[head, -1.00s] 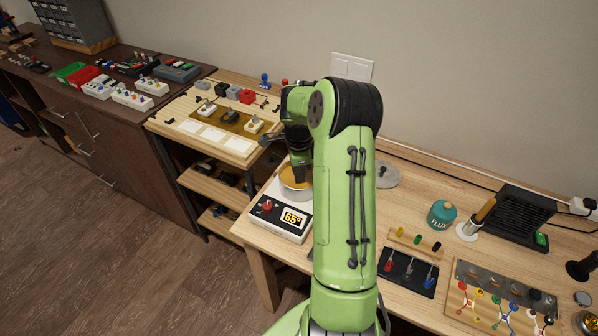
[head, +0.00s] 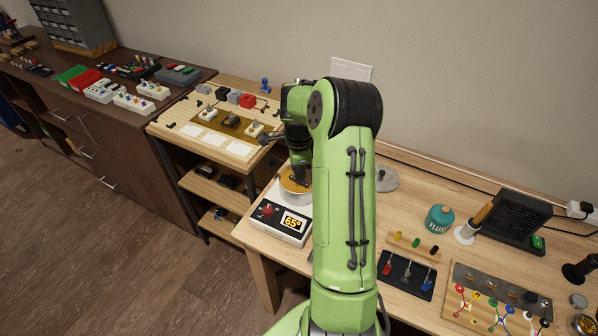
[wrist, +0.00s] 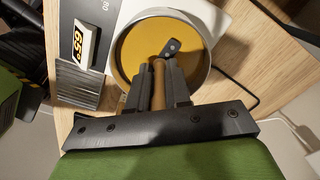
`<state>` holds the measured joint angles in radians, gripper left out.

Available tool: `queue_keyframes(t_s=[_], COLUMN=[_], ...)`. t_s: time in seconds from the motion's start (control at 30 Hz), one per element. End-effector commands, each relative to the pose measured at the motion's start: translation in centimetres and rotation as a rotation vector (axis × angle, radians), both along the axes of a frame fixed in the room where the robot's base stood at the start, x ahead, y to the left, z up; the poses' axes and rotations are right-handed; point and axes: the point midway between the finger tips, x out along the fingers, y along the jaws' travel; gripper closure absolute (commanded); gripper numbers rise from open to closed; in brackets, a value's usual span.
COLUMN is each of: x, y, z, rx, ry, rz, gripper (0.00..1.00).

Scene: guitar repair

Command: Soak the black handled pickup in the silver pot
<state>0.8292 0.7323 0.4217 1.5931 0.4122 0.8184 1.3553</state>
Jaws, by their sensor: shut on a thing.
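The silver pot (head: 294,199) stands on a white hot plate (head: 281,224) whose display reads 65°. It holds amber liquid, and its round rim (wrist: 208,70) surrounds that liquid in the wrist view. My gripper (head: 301,183) points down over the pot.
A wooden tray (head: 188,133) at left holds several pickups and small blocks. A round grey lid (head: 386,180) lies right of my arm. My arm hides the bench's middle.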

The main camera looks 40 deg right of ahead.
Motion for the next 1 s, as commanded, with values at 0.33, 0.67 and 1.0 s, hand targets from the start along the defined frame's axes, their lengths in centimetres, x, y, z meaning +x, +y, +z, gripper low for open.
queue_keyframes(t_s=[0.33, 0.67, 1.0], x=[0.0, 0.0, 0.0], y=[0.0, 0.0, 0.0], z=[1.8, 3.3, 4.1], rx=[-0.001, -0.001, -0.001], ry=[-0.001, -0.002, -0.001], rz=[0.0, 0.0, 0.0], gripper=[1.0, 1.0, 1.0])
